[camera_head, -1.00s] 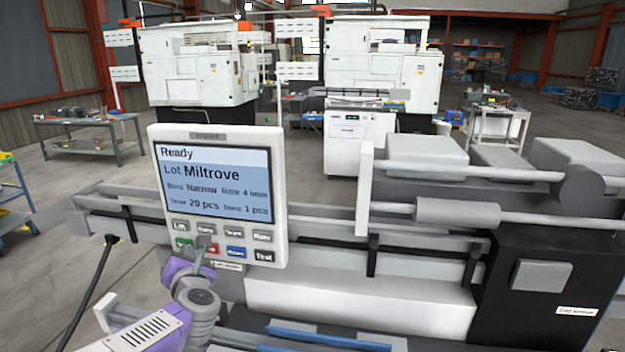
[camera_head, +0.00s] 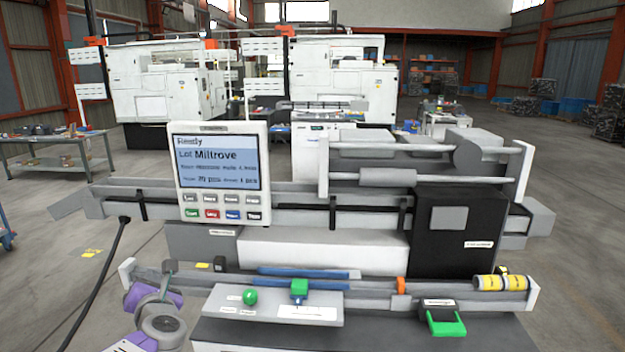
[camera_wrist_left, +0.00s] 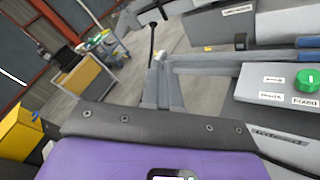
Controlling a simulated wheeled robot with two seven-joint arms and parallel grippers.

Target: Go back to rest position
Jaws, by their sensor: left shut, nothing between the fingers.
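My left gripper (camera_head: 170,268) is at the lower left of the head view, its grey fingers together and empty, near the left end of the front rail. It is below and apart from the control panel (camera_head: 221,172). The panel has a screen reading "Ready" and "Lot Miltrove", with two rows of buttons beneath. My right gripper is not in view.
The gantry loader's front rail (camera_head: 370,285) runs close by. A tray (camera_head: 225,311) carries a green knob (camera_head: 250,297), also seen in the left wrist view (camera_wrist_left: 307,80). A black cable (camera_head: 95,275) hangs at the left. Open floor (camera_head: 60,240) lies left of the machine.

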